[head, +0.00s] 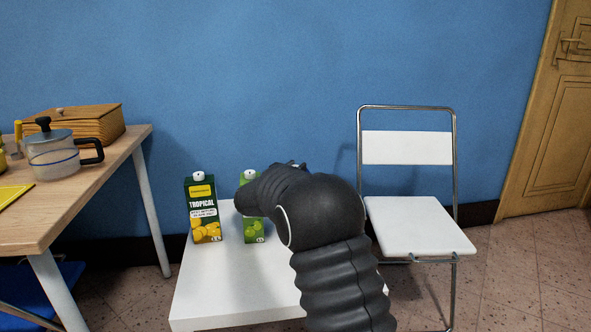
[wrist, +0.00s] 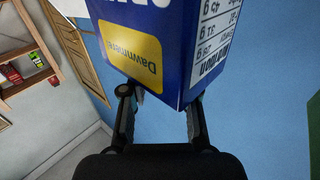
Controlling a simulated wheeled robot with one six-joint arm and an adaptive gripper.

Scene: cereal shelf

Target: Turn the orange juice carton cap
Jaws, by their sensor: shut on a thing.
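A blue carton (wrist: 178,62) with a yellow "Dawnmere" label fills the top of the wrist view, its print upside down. My gripper (wrist: 160,94) has its fingers on both sides of the carton's near end and is shut on it. No cap shows on this carton. In the head view my arm hides the gripper and the blue carton. A dark green "TROPICAL" carton (head: 203,213) with yellow fruit and a white cap (head: 198,175) stands upright on the white table (head: 205,295). A lighter green carton (head: 253,229) stands to its right, partly behind my arm.
A wooden table (head: 75,203) at left holds a clear pot (head: 52,158) and a brown box (head: 98,123). A white folding chair (head: 418,222) stands right of the white table. A blue wall (head: 270,70) is behind. The white table's front left is bare.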

